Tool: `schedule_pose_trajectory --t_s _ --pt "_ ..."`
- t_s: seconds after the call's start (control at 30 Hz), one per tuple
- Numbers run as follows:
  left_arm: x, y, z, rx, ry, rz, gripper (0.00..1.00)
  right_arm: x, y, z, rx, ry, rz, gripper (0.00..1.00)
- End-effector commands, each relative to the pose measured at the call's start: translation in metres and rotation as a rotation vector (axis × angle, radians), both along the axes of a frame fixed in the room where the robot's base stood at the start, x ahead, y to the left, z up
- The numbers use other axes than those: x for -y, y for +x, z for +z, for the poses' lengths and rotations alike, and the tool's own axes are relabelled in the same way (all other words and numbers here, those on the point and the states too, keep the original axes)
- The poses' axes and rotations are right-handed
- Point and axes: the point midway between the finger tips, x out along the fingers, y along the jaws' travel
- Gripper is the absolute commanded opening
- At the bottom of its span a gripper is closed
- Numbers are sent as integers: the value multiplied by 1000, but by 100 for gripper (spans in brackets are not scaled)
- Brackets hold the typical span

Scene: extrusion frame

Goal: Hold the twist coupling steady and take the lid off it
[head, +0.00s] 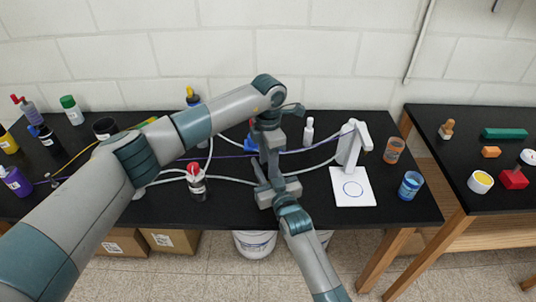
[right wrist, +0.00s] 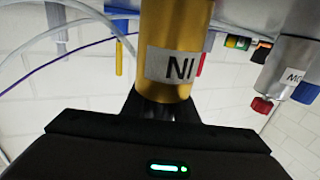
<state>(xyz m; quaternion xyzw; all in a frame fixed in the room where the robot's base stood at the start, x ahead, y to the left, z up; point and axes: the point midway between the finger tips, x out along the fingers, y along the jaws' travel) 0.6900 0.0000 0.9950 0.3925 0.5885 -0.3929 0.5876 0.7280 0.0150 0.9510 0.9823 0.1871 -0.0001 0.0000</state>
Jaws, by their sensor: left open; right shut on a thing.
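A gold cylinder with a white label (right wrist: 176,45), apparently the twist coupling, fills the top middle of the right wrist view. My right gripper (right wrist: 163,108) is shut on it. The cylinder runs out of the top of that picture, and I cannot make out its lid. In the head view, my right gripper (head: 266,184) is low over the middle of the black table, and the coupling is hidden among the grippers. My left gripper (head: 268,160) points down from above, open, close over the right gripper. I cannot tell whether it touches the coupling.
A black bottle with a red cap (head: 196,182) stands left of the grippers. A white stand (head: 353,188) is to the right, beside a blue jar (head: 410,185) and an orange jar (head: 393,150). Pale hoses (head: 235,181) cross the black table (head: 100,208). A second table (head: 428,125) is at the right.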

Motion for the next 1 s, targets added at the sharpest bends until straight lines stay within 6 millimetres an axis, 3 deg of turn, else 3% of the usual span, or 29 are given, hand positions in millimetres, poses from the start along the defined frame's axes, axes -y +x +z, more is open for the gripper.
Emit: schedule_pose_trajectory --t_s 0.2,0.57,0.73,0.77,0.8,0.87,1.0 --pt "1 0 -19 0 -1 0 44 0 0 0 0 0 0 0" --pt "0 0 -23 0 0 -1 44 0 0 0 0 0 0 0" --pt "0 0 -23 0 0 -1 5 0 0 0 0 0 0 0" --pt "0 0 -23 0 0 -1 2 0 0 0 0 0 0 0" --pt "0 0 -23 0 0 0 33 0 0 0 0 0 0 0" --pt "0 0 -23 0 0 0 47 0 0 0 0 0 0 0" --pt "0 0 -23 0 0 0 47 0 0 0 0 0 0 0"
